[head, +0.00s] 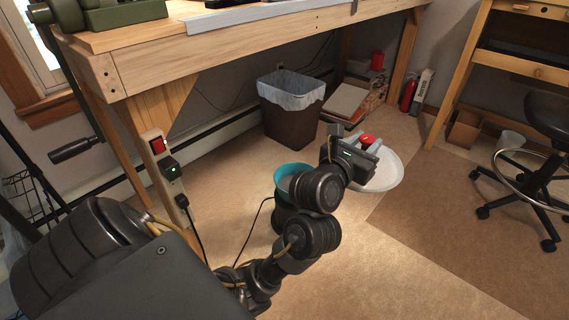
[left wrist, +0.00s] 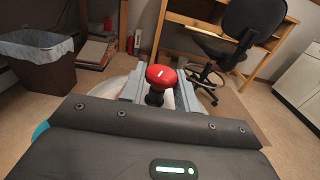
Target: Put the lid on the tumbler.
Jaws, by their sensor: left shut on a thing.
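My left gripper (head: 366,146) is shut on a red-topped piece (head: 367,139). In the left wrist view the piece (left wrist: 161,76) has a round red cap with a small white mark and a black stem between the fingers (left wrist: 160,90). I cannot tell for sure that it is the lid. It is over a white round surface (head: 390,176), partly hidden by the gripper. I cannot make out a tumbler; it may be hidden behind the gripper or arm. My right gripper is not in view.
A teal round container (head: 290,183) is left of the white surface, partly behind my arm. A lined brown bin (head: 290,112) stands under the wooden workbench (head: 235,42). A black wheeled stool (head: 548,122) is at right. Floor between white surface and stool is clear.

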